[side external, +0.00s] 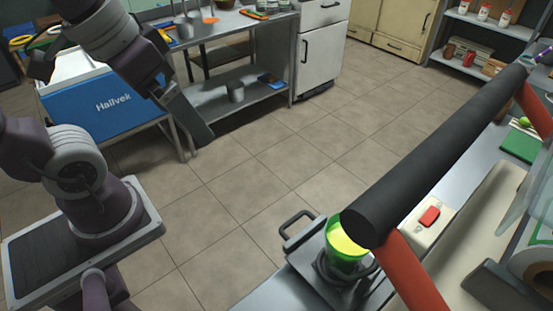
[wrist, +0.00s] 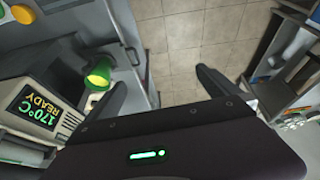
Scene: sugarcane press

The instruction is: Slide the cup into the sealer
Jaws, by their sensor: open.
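The cup (side external: 347,242) is green with bright yellow-green content, and it stands upright in the dark holder of a tray (side external: 322,280). The tray has a black handle (side external: 297,222) and sits at the counter's edge. In the wrist view the cup (wrist: 99,74) is at the left, beside the sealer (wrist: 45,108), whose display reads 170°C READY. In the side view my gripper (side external: 197,125) is at upper left, well away from the cup.
A thick dark cylinder (side external: 440,150) on red arms crosses the side view and partly covers the cup. A red switch (side external: 429,216) is beside it. A blue cooler box (side external: 105,105) and metal table (side external: 240,100) stand behind. The tiled floor between is clear.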

